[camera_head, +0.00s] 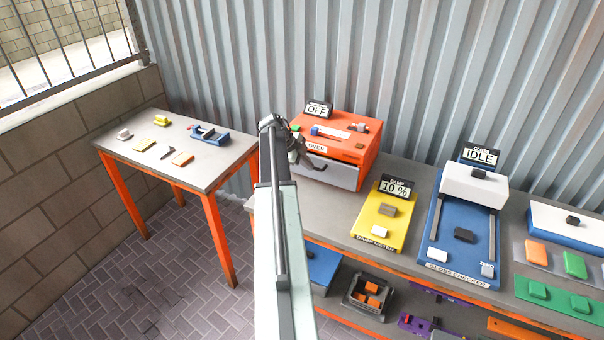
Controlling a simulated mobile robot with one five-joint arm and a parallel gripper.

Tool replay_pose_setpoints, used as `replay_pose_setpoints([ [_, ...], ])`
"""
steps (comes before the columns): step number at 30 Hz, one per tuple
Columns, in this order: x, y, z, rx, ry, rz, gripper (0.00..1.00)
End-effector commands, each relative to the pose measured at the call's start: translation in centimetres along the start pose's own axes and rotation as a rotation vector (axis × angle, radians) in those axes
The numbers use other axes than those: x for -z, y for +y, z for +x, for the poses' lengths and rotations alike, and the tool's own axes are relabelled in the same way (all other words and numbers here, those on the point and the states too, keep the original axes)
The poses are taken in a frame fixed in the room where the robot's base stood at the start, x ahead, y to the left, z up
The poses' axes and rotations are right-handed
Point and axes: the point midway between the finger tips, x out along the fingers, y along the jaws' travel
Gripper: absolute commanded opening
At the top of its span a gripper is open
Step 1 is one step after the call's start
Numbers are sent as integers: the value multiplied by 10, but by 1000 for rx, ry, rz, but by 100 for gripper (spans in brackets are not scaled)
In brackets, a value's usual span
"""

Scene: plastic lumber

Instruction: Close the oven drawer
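The orange oven (349,121) stands at the left end of the long grey bench, with a sign reading "OFF" on top. Its grey drawer front (342,175) faces me below the "OVEN" label and has a dark handle (315,163). The drawer looks nearly flush with the body; I cannot tell whether a small gap is left. My gripper (296,150) is dark and small in view, beside the oven's front left corner and partly in front of it. My arm hides part of that corner. I cannot see its fingers clearly, and nothing shows held in it.
A yellow damp meter (371,229) and a blue gloss checker (450,244) stand to the right on the bench. A separate orange-legged table (190,172) with small items stands left.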

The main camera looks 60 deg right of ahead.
Motion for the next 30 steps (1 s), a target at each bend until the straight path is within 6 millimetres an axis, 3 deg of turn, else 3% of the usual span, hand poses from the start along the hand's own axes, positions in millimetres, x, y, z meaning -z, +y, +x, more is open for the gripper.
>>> replay_pose_setpoints([
  [7, -10, -16, 3, 5, -7, -12, 0],
  [22, -14, -18, 2, 10, -12, -17, 0],
  [26, -12, -9, -5, 10, -12, -18, 0],
  [30, -8, 18, -27, 12, -12, -21, 0],
])
